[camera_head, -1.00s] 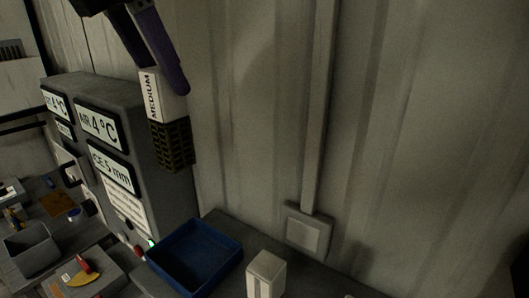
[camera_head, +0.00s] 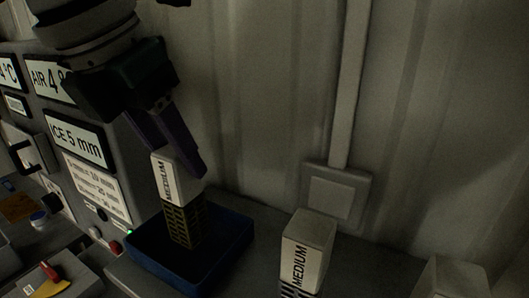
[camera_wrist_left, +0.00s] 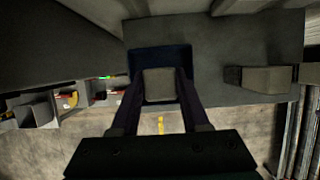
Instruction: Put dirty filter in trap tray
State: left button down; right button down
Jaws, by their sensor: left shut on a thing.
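My left gripper (camera_head: 180,160) is shut on the dirty filter (camera_head: 180,210), a white block marked MEDIUM with a dark yellowish mesh lower part. The filter hangs slightly tilted, mesh end down, over the blue trap tray (camera_head: 232,262). Its lower end overlaps the tray's inside in the head view; I cannot tell if it touches the floor. In the left wrist view the filter's pale top (camera_wrist_left: 159,85) sits between the fingers, with the blue tray (camera_wrist_left: 160,54) around and below it. My right gripper is not in view.
Another white MEDIUM filter (camera_head: 308,250) stands right of the tray, and a pale block (camera_head: 450,278) is at the lower right. A grey machine with display panels (camera_head: 80,140) stands left of the tray. A corrugated wall with a pipe and box (camera_head: 337,192) is behind.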

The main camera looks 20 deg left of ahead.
pick_arm(q)
jog(key=shift+f, duration=0.9)
jog(key=shift+w, duration=0.1)
jog(key=shift+f+b, duration=0.2)
jog(key=shift+b, duration=0.2)
jog(key=shift+c, duration=1.9)
grip_release()
jog(key=shift+r, duration=0.1)
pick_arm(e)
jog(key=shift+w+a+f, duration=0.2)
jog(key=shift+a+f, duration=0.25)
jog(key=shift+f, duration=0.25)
pick_arm(q)
jog(key=shift+r+p, duration=0.2)
jog(key=shift+p, duration=0.15)
jog(key=p+v, duration=0.7)
jog(key=v, duration=0.5)
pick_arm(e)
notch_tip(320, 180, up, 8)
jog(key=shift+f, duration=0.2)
